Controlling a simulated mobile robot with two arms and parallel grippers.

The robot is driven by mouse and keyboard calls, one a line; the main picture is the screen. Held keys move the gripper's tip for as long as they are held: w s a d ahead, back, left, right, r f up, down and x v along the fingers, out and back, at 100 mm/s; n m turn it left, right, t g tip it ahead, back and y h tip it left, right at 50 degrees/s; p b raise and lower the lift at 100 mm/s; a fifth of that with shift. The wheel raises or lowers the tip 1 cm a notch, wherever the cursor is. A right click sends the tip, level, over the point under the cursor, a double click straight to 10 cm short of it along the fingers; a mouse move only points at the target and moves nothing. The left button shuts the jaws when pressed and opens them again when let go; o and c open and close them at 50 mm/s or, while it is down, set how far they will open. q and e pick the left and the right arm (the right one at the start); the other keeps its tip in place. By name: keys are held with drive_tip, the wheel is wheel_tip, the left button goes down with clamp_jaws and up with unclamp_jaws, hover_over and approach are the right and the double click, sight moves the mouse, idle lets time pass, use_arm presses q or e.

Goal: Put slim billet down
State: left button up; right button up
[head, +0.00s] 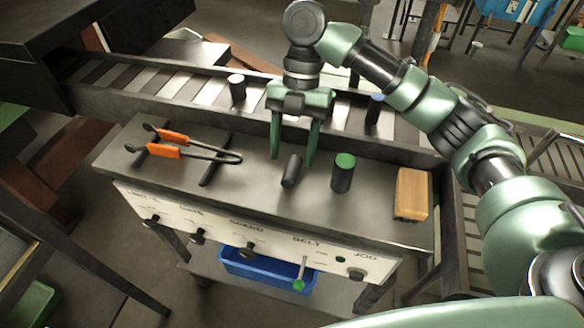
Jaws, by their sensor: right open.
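The slim billet appears to be the narrow dark cylinder (291,172) on the metal bench top (240,193). My left gripper is not in view.
Orange-handled tongs (190,148) lie at the bench's left and a wooden block (411,194) at its right. Behind runs a roller conveyor (140,82) with a white-topped billet (237,88) and a blue-topped billet (374,109). A control panel (270,240) fronts the bench.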

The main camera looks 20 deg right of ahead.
sight(293, 165)
drive_tip(key=shift+d+x, duration=0.25)
drive_tip(key=shift+x, duration=0.95)
drive_tip(key=shift+f, duration=0.4)
drive_tip(key=shift+a, duration=0.1)
drive_tip(key=shift+c, duration=0.5)
drive_tip(key=c, duration=1)
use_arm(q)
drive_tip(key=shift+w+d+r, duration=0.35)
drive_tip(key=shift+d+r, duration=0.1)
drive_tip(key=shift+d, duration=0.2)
use_arm(e)
clamp_jaws()
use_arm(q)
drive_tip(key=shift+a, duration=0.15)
use_arm(e)
drive_tip(key=shift+r, duration=0.1)
